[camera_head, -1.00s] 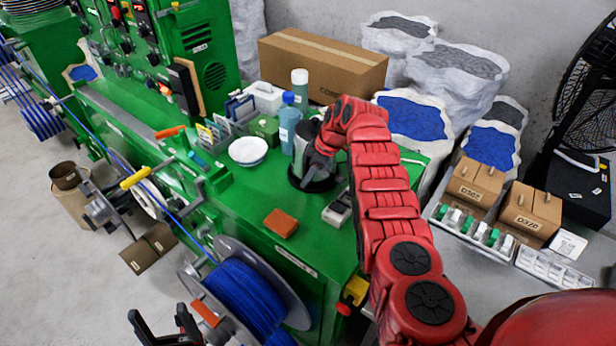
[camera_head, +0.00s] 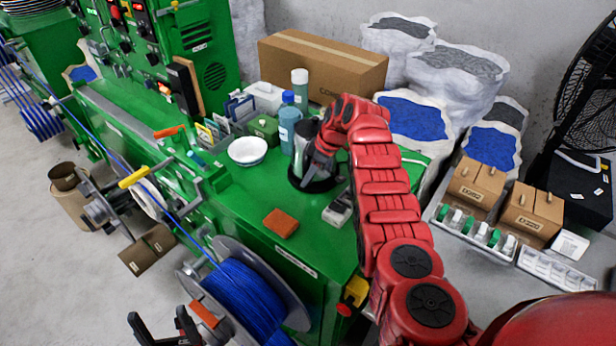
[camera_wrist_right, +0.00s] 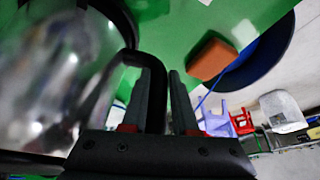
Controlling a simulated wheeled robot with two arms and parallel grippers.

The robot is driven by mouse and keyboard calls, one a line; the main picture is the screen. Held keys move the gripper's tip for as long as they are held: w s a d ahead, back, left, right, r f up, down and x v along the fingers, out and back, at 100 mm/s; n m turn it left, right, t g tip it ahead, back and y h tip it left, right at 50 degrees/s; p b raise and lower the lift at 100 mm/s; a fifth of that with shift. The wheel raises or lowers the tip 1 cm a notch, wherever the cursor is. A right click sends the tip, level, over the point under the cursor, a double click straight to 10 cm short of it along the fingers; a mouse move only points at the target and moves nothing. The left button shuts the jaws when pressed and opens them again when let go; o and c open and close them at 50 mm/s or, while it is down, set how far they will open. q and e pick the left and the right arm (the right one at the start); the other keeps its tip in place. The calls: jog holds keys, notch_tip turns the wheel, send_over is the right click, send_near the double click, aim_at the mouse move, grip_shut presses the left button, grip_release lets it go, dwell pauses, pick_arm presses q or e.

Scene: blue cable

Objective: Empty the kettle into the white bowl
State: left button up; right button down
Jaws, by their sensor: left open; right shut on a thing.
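The kettle (camera_head: 304,142) is silver with a black base and stands on the green machine top, partly hidden behind my right gripper. My right gripper (camera_head: 318,158) is at its handle. In the right wrist view the shiny kettle body (camera_wrist_right: 50,70) fills the left side, and its black handle (camera_wrist_right: 152,75) lies between the fingers of my right gripper (camera_wrist_right: 162,98), which is shut on it. The white bowl (camera_head: 247,151) sits upright on the green top, left of the kettle. My left gripper (camera_head: 165,328) is open and empty at the bottom edge, away from both.
A blue bottle (camera_head: 289,122) and a green-grey bottle (camera_head: 299,88) stand behind the kettle. An orange block (camera_head: 280,223) lies in front, also in the right wrist view (camera_wrist_right: 212,58). A grey device (camera_head: 338,212) is by the kettle's base. The green top between bowl and block is clear.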

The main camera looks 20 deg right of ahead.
jog(key=shift+f+b, duration=0.5)
jog(key=shift+b, duration=0.15)
jog(key=c, duration=1)
grip_release()
jog(key=shift+o, duration=0.2)
jog(key=b+v, duration=0.1)
jog(key=v, duration=1)
jog(key=shift+b, duration=0.35)
jog(key=shift+s, duration=0.1)
